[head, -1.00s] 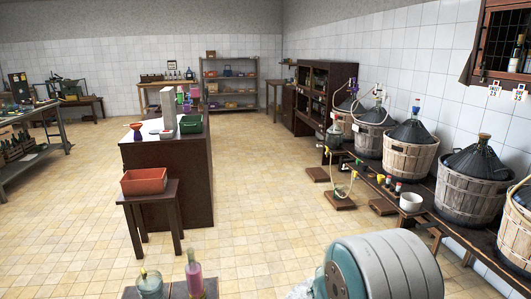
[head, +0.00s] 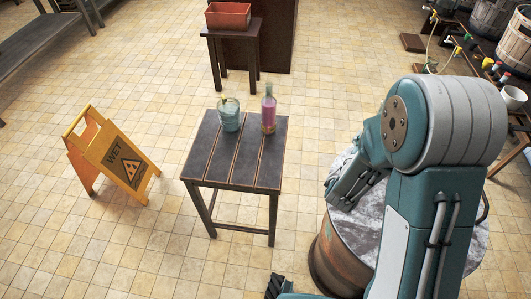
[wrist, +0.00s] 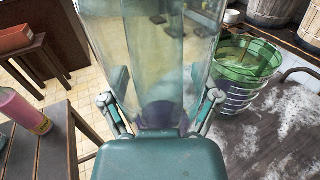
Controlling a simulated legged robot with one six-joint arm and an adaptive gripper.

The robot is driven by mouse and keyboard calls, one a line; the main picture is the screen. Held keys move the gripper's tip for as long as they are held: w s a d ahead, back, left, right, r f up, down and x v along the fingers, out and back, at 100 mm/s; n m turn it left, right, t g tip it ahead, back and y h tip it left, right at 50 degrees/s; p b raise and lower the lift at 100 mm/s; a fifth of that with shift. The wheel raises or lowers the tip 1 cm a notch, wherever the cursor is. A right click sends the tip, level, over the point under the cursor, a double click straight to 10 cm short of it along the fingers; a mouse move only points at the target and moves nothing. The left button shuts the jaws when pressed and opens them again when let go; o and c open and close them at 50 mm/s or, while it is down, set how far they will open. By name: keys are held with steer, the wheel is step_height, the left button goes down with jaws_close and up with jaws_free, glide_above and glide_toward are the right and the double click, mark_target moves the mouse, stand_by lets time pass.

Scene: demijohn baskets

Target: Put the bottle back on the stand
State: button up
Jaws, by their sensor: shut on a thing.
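A large clear glass bottle (wrist: 150,60) fills the middle of the wrist view, between the fingers of my gripper (wrist: 160,115), which is shut on it. Its top runs out of the picture. In the head view my arm hides my gripper and this bottle. A dark slatted stand (head: 215,165) like a small table is at the centre of the head view; its edge shows at left in the wrist view (wrist: 55,150). A blue-green glass jar (head: 229,117) and a pink bottle (head: 268,112) stand upright at its back; the pink bottle also shows in the wrist view (wrist: 25,112).
A rusty drum (head: 335,255) with a pale mottled top is right of the stand. A green see-through bucket (wrist: 245,75) stands on that side. A yellow wet-floor sign (head: 115,155) is left of the stand. The stand's front half is bare.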

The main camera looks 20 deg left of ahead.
steer(key=s+a+f+n+y, duration=0.1)
steer(key=s+a+f, duration=0.1)
steer(key=a, duration=0.6)
steer(key=s+a+f+y, duration=0.1)
steer(key=a+f, duration=0.1)
steer(key=a, duration=0.7)
steer(key=s+a+f+n+y, duration=0.1)
steer(key=s+a+f, duration=0.15)
steer(key=a, duration=0.55)
steer(key=shift+t, duration=0.3)
steer(key=w+a+f, duration=0.2)
steer(key=w+f, duration=0.2)
steer(key=w+a+f, duration=0.3)
steer(key=w+f, duration=0.1)
steer(key=f, duration=0.1)
steer(key=w+a+f, duration=0.2)
steer(key=w+f, duration=0.2)
steer(key=shift+w+a+f, duration=0.15)
steer(key=shift+w+a, duration=0.05)
steer(key=shift+a, duration=0.05)
steer(key=o, duration=1.1)
